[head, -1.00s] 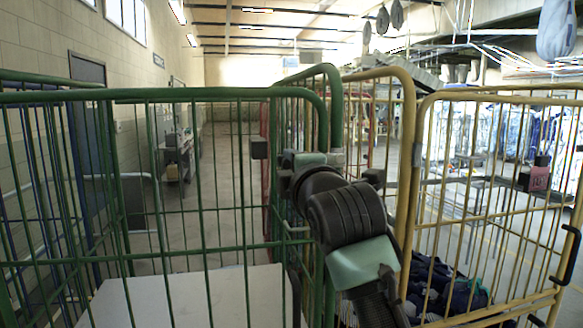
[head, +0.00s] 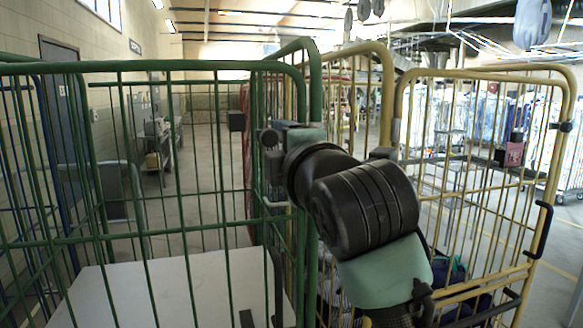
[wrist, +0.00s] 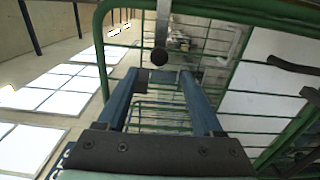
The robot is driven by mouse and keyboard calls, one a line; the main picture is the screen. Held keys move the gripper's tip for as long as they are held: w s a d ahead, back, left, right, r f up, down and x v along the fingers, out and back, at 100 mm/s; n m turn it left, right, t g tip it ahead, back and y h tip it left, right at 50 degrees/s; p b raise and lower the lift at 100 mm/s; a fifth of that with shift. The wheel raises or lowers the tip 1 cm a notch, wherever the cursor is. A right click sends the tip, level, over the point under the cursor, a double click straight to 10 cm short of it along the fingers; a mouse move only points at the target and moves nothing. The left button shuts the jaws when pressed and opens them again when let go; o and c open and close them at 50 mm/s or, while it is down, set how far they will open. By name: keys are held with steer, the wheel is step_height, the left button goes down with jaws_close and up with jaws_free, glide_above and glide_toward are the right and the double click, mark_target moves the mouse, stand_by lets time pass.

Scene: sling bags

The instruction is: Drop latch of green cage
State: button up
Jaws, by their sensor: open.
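The green cage (head: 150,66) stands at left and centre in the head view, with a pale shelf panel (head: 170,290) inside its bars. Its green frame (wrist: 101,45) also shows in the wrist view. My gripper (wrist: 160,76) is open, its two blue fingers reaching toward the frame. A round black knob (wrist: 159,56) shows between and just beyond the fingertips, and I cannot tell if they touch it. A black block (head: 237,121) sits at the cage bars in the head view. My wrist hides much of the cage's right corner, and the latch cannot be clearly made out.
A yellow cage (head: 480,73) stands close on the right, with dark cloth bags (head: 452,272) low inside. A black handle (head: 541,230) is on its right side. A wall with a door (head: 60,110) lies at left. An open aisle runs back behind the green cage.

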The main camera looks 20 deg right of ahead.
steer(key=s+b, duration=0.1)
steer(key=s, duration=0.4)
steer(key=shift+s+d, duration=0.1)
steer(key=shift+s, duration=0.3)
